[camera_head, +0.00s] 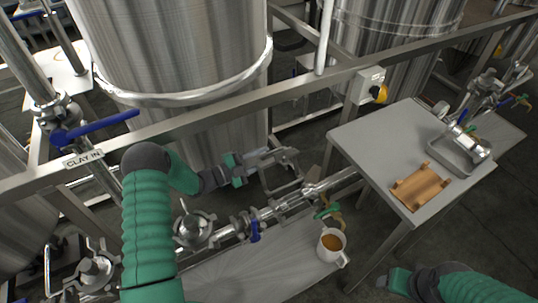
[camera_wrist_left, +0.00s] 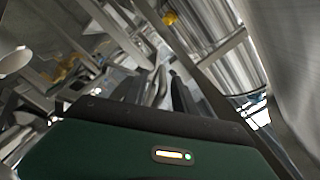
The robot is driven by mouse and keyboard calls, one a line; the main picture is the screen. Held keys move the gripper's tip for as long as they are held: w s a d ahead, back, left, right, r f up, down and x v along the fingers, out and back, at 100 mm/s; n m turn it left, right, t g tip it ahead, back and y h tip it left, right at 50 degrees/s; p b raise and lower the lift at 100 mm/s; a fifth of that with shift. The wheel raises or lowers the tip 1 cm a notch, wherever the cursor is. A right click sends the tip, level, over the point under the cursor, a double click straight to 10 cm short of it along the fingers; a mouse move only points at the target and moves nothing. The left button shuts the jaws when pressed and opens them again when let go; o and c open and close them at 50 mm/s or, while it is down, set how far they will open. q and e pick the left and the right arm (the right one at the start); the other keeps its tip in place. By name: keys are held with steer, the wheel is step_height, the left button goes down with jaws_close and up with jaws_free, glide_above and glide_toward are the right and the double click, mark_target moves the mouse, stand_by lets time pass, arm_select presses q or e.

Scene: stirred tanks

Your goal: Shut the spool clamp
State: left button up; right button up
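Clamped pipework runs from the lower left to the table, beneath my left gripper. Another round clamped fitting (camera_head: 192,230) is farther left. I cannot tell which is the spool clamp, or how far any clamp is closed. My left gripper (camera_head: 285,156) is in the air above the pipe, apart from the clamps, with nothing visibly held. Its finger gap is unclear; the left wrist view shows the fingers (camera_wrist_left: 168,90) against blurred metal. My right gripper (camera_head: 384,281) is low at the right, fingers not distinguishable.
A grey table (camera_head: 375,140) at right holds a wooden cradle (camera_head: 420,187) and a metal tray (camera_head: 447,155) with a shiny fitting. A mug of brown liquid (camera_head: 333,254) stands below the pipe. A rail (camera_head: 225,112) crosses before the steel tank (camera_head: 175,60). A blue-handled valve (camera_head: 95,128) is left.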

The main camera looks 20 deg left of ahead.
arm_select(q)
steer(key=shift+x, duration=0.8)
steer(key=shift+w+f, duration=0.1)
steer(key=shift+w, duration=0.35)
steer(key=shift+a, duration=0.2)
steer(key=shift+d, duration=0.3)
jaws_close()
steer(key=shift+a, duration=0.15)
